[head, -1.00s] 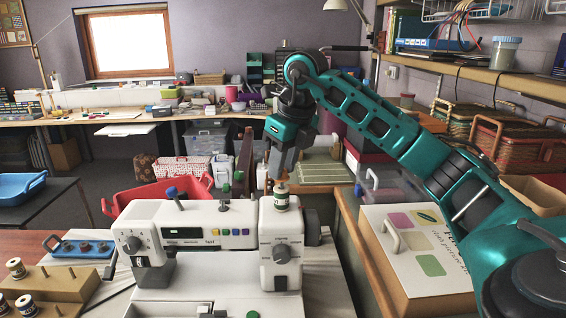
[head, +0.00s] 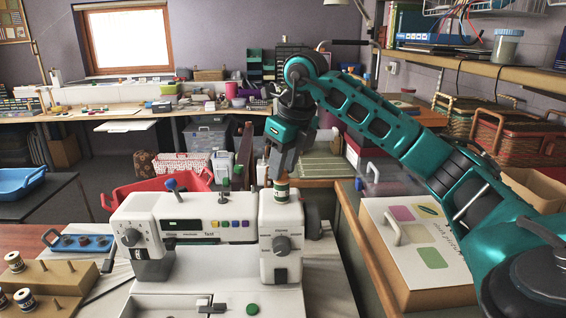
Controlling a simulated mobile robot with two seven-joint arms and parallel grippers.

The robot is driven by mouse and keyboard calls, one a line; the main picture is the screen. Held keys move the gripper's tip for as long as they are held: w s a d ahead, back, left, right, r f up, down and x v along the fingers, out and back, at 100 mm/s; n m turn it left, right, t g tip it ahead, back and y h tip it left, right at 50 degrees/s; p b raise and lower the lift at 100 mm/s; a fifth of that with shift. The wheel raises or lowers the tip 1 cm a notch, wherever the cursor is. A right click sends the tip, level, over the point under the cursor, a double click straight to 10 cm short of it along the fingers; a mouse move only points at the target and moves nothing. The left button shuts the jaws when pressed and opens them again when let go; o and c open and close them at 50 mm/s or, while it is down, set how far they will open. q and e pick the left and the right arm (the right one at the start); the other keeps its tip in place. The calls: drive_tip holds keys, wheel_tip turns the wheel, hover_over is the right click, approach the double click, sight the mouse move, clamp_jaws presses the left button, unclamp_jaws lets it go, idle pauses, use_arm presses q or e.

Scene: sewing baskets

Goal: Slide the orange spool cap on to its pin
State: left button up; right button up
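The white sewing machine (head: 245,262) stands in front of me. A cream spool with green bands (head: 281,191) stands upright on top of its right end. My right gripper (head: 282,178) points down just above this spool; its fingertips are too small and dark to tell whether they are open or shut, or touch the spool. I cannot make out an orange cap; anything between the fingers is hidden. My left gripper is out of view.
A green disc (head: 252,309) lies on the machine bed. A red basket (head: 150,193) stands behind the machine. At left are a blue tray (head: 72,243) and a wooden stand with spools (head: 50,282). A large labelled box (head: 395,262) stands at right, under my arm.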

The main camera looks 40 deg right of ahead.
drive_tip(key=o, duration=0.5)
drive_tip(key=p+v, duration=0.3)
drive_tip(key=v, duration=1)
